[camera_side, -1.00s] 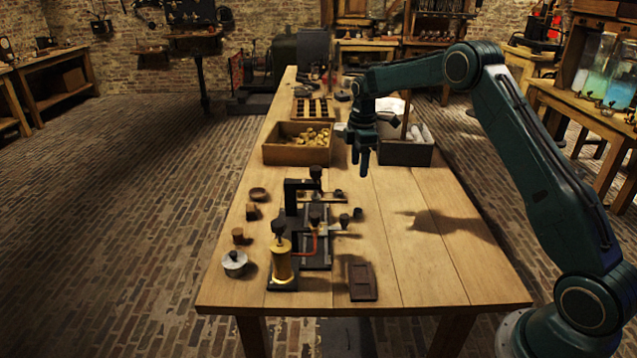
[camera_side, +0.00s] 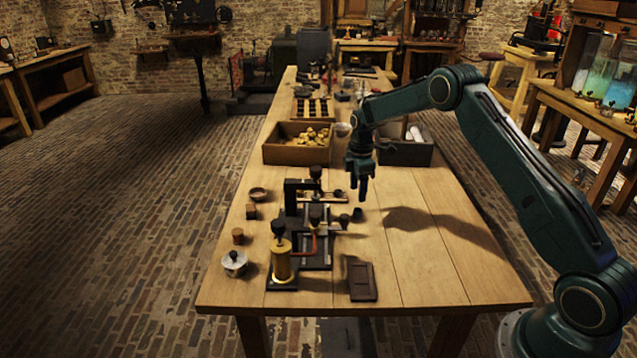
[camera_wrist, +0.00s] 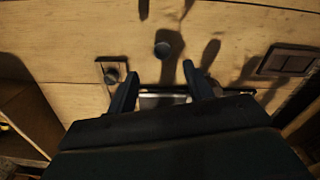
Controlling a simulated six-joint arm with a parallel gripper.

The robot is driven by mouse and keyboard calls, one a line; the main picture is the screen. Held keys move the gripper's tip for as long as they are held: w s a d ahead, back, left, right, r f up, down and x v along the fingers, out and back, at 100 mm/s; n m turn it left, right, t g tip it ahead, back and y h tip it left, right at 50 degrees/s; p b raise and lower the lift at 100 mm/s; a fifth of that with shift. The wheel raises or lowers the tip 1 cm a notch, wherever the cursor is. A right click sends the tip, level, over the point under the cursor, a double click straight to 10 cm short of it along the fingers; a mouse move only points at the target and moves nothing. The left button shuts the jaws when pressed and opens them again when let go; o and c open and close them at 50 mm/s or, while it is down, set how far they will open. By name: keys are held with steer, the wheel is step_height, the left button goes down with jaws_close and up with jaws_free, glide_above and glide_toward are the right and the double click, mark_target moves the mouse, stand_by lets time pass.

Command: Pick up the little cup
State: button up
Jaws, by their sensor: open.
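The exact height of the fingertips above the table is hard to tell.
A dark flat tray (camera_side: 362,282) lies nearer the front edge. A wooden box (camera_side: 268,152) and a dark bin (camera_side: 405,156) stand behind. The table's right side is clear.

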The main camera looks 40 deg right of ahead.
steer(key=shift+f, duration=0.8)
steer(key=shift+s+f, duration=0.15)
steer(key=shift+f, duration=1.15)
steer(key=shift+s+f, duration=0.15)
steer(key=shift+f, duration=1.15)
steer(key=c, duration=1)
steer(key=shift+c, duration=0.2)
steer(key=shift+r, duration=0.15)
step_height(320, 180, up, 20)
